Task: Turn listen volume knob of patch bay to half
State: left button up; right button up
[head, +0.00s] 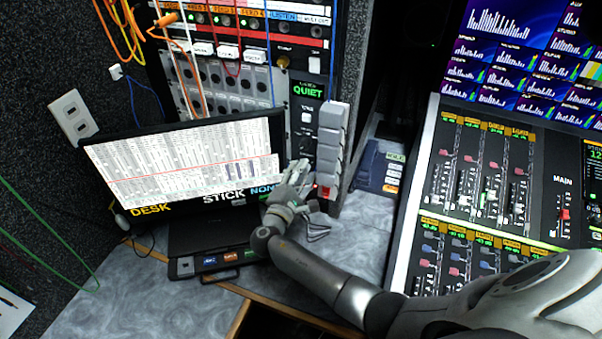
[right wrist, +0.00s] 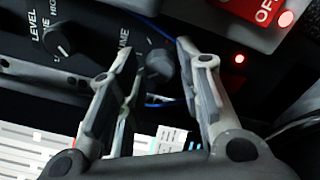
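The patch bay's panel (head: 308,90) with a green QUIET sign stands behind the desk in the head view. In the right wrist view a dark round knob (right wrist: 158,66) shows beside a partly hidden label ending in "UME". My right gripper (head: 298,170) is at the lower part of this panel, beside the monitor's right edge. In the right wrist view its two fingers (right wrist: 158,58) are apart, with the knob in the gap between their tips. I see no clear contact, and the knob's pointer is not readable. My left gripper is out of view.
Another knob marked LEVEL (right wrist: 58,40) sits left of the fingers. A red OFF switch (right wrist: 262,10) is close on the right. The monitor (head: 185,160) stands left of my gripper, a grey block column (head: 330,140) right. A mixing console (head: 480,190) fills the right.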

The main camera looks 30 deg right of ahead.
jog(key=v, duration=1.2)
jog(key=shift+w+r, duration=0.1)
